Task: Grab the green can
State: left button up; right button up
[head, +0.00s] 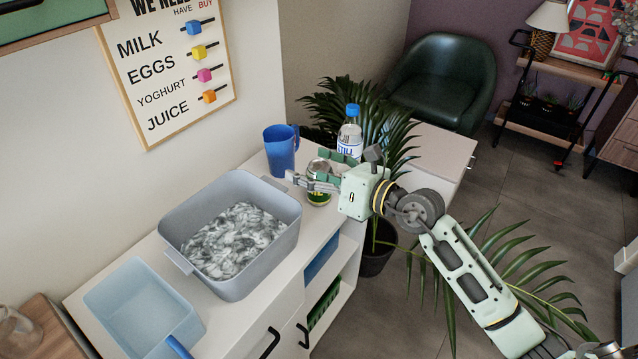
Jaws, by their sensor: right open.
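The green can (319,198) stands on the white cabinet top, close to its right end. My right gripper (308,167) reaches in from the right at the can, with its fingers open. One finger passes in front of the can and hides its middle; the other shows behind it. The can appears to be between the fingers, but I cannot tell whether they touch it. My left gripper is not in view.
A blue mug (281,150) stands left of the can, and a water bottle (350,133) with a blue cap stands behind it. A grey tub (176,258) and a light blue tray (139,307) fill the cabinet's left part. Plant leaves (395,110) spread behind my right gripper.

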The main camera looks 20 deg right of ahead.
jog(key=w+d+f+n+g+h, duration=0.2)
jog(key=d+f+h, duration=0.2)
jog(key=d+f, duration=0.2)
jog(key=p, duration=0.1)
send_over(316, 198)
jog(key=w+d, duration=0.2)
jog(key=w, duration=0.1)
notch_tip(316, 198, down, 4)
jog(key=shift+a+r, duration=0.15)
jog(key=shift+r, duration=0.1)
jog(key=shift+s, duration=0.1)
jog(key=shift+c, duration=0.5)
jog(key=shift+r, duration=0.1)
jog(key=c, duration=1.5)
